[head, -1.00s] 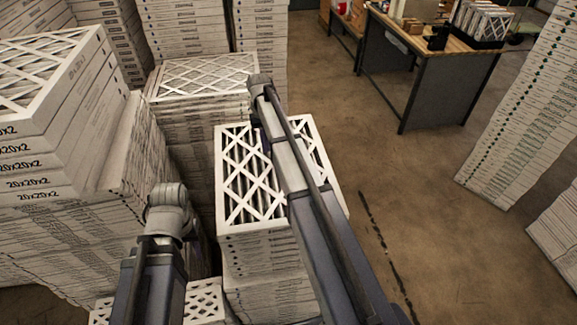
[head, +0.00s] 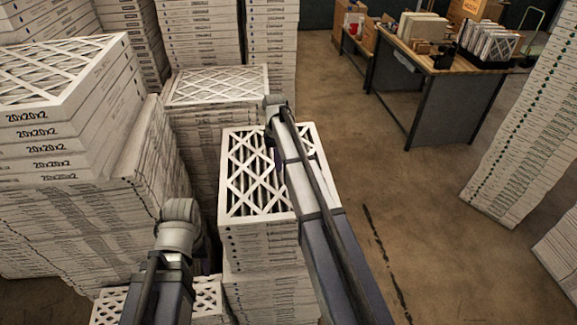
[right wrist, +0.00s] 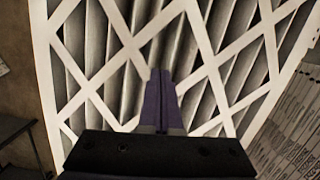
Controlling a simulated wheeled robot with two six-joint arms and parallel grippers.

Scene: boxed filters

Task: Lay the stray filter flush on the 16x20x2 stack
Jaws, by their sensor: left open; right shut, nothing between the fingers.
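A white lattice-faced filter (head: 237,205) lies on top of the narrow centre stack (head: 262,250). I cannot read that stack's size label or tell whether this filter is the stray one. My right arm crosses over its right half. My right gripper (head: 277,160) is mostly hidden behind that arm. In the right wrist view its purple fingers (right wrist: 162,100) are shut and empty in front of a lattice face (right wrist: 222,60); contact is unclear. My left gripper (head: 206,264) is low, left of the centre stack; it is open, its fingers mostly hidden behind the wrist.
A stack labelled 20x20x2 (head: 50,150) stands at the left. Another lattice-topped stack (head: 215,85) stands behind the centre one, with tall stacks beyond. A low lattice-topped stack (head: 208,297) is at the front. A workbench (head: 440,85) stands at the back right. Floor right of centre is clear.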

